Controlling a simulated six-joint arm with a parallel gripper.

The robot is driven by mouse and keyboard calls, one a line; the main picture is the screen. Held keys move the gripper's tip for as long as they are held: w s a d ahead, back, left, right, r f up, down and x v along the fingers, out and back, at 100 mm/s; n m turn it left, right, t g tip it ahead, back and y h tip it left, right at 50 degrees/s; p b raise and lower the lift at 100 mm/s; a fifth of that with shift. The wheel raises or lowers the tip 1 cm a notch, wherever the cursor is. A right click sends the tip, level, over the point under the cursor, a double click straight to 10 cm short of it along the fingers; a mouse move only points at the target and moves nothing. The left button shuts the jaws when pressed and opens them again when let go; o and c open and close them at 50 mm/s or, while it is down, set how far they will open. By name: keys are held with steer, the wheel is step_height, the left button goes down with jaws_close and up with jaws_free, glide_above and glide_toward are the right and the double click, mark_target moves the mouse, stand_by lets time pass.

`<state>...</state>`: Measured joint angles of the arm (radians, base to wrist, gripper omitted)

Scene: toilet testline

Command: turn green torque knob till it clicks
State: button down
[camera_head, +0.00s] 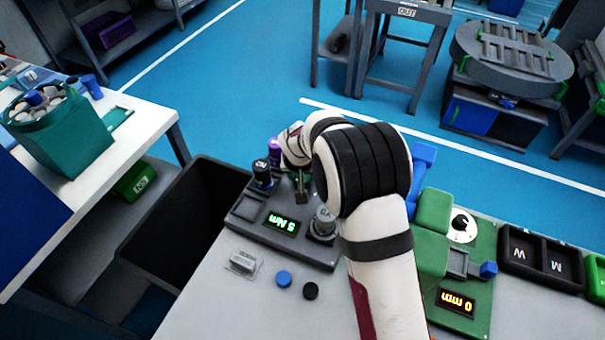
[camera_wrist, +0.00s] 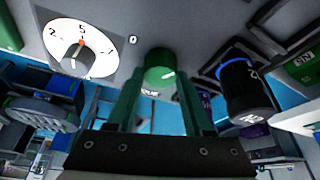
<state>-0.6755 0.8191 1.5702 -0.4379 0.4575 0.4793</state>
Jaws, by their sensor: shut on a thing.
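A green display (camera_head: 282,224) on the panel reads 5 Nm. A white dial (camera_wrist: 80,46) with a pointer and numbers, including 5, is left of the knob in the wrist view.
A black knob (camera_head: 262,174) and a grey knob (camera_head: 323,222) stand close on either side of my gripper. A grey block (camera_head: 243,262), a blue cap (camera_head: 283,278) and a black cap (camera_head: 311,291) lie in front. A dark bin (camera_head: 185,215) is left; a green station (camera_head: 470,270) is right.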

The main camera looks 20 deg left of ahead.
steer(key=shift+m, duration=0.5)
steer(key=shift+c, duration=1.4)
jaws_free()
steer(key=v, duration=1.5)
steer(key=shift+a+r, duration=0.25)
steer(key=shift+r, duration=0.15)
steer(key=shift+s, duration=0.1)
